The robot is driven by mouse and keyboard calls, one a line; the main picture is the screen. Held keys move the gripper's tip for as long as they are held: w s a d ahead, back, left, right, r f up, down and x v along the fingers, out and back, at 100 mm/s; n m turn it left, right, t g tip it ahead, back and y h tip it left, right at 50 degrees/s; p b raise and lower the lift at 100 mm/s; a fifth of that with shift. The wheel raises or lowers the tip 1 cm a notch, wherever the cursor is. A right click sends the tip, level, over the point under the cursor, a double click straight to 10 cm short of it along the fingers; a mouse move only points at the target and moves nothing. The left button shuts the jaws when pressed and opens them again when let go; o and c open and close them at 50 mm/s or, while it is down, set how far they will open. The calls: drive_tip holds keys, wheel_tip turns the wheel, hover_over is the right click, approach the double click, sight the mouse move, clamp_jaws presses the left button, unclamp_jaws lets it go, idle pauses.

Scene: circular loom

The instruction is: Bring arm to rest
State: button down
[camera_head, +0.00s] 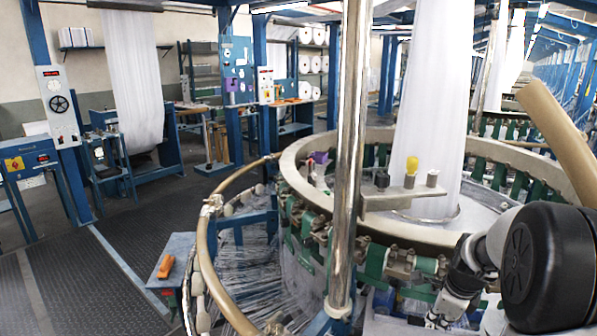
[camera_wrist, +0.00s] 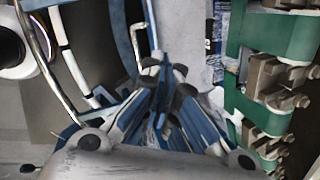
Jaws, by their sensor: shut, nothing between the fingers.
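My gripper (camera_head: 438,318) is low at the right of the head camera view, just in front of the circular loom's ring (camera_head: 290,165). My grey and black arm comes in from the right edge. In the wrist view my gripper's fingers (camera_wrist: 163,85) come together at their tips, with nothing visible between them. Green and tan loom parts (camera_wrist: 268,125) stand to the right of the fingers there, apart from them. The exact gap between gripper and loom is hard to tell.
A steel post (camera_head: 348,150) rises in front of the loom. White fabric (camera_head: 432,90) hangs into its middle. A small bracket (camera_head: 405,195) bears a yellow and a black knob. An orange tool (camera_head: 166,267) lies on a blue box at left. The dark floor (camera_head: 120,230) at left is clear.

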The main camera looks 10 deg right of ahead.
drive_tip(key=s+a+r+n, duration=0.6)
drive_tip(key=a+r+n, duration=0.1)
drive_tip(key=a, duration=0.2)
drive_tip(key=s+a+r+n, duration=0.6)
drive_tip(key=a+n, duration=0.2)
drive_tip(key=a, duration=0.1)
drive_tip(key=s+a+n, duration=0.3)
drive_tip(key=s+n, duration=0.3)
drive_tip(key=s, duration=0.1)
drive_tip(key=s+a+n+t, duration=0.1)
drive_tip(key=s+a+n, duration=0.2)
drive_tip(key=s+n, duration=0.2)
drive_tip(key=shift+s+a+r+n+y, duration=0.3)
drive_tip(key=shift+s+n+y, duration=0.1)
drive_tip(key=shift+s, duration=0.75)
